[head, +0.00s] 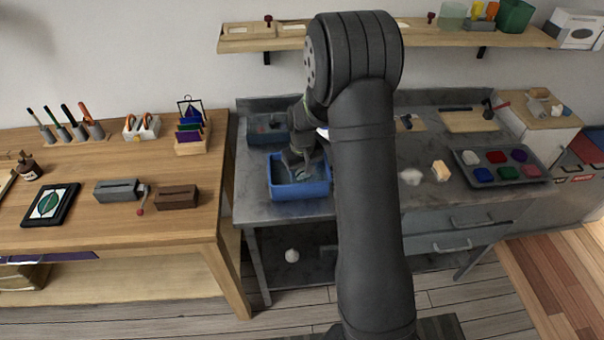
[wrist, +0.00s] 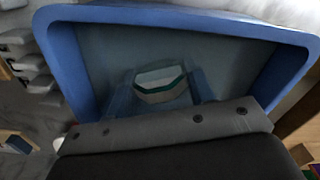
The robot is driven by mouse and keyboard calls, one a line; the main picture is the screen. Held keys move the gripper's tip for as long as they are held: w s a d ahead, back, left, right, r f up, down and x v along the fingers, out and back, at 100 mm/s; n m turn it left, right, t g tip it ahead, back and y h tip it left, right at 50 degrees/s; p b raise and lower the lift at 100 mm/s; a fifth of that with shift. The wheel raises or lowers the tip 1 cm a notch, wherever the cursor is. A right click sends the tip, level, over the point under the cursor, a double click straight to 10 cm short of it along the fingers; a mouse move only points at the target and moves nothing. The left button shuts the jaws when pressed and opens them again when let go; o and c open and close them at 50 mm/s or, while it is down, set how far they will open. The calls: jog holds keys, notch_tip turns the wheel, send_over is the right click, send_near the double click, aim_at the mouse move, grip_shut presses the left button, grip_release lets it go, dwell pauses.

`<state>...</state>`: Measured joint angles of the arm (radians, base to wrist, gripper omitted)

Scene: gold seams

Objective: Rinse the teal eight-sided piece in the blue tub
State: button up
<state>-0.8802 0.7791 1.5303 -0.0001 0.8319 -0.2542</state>
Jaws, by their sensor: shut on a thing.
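The blue tub (head: 318,188) stands on the grey bench, left of my arm, and its blue rim fills the top and sides of the wrist view (wrist: 180,15). My gripper (head: 300,172) reaches down inside the tub. In the wrist view my gripper (wrist: 162,92) is shut on the teal eight-sided piece (wrist: 160,84), with a bluish finger on each side of it. The piece shows a pale top face and a teal edge. It is low inside the tub, and the fingers look tinted, as if under water. In the head view the piece is too small to make out clearly.
A second, darker blue-grey tub (head: 264,131) stands behind the blue tub. A paint tray (head: 537,172) with several coloured blocks lies at the right. The wooden table (head: 100,230) at the left holds tools, racks and a tablet. A wall shelf (head: 280,43) runs above.

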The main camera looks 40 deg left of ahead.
aim_at(303, 169)
jog(key=shift+s+a, duration=0.4)
jog(key=shift+s, duration=0.05)
jog(key=shift+w+d, duration=0.15)
dwell(0.6)
jog(key=shift+w+d, duration=0.25)
jog(key=shift+r, duration=0.1)
jog(key=shift+r, duration=5.7)
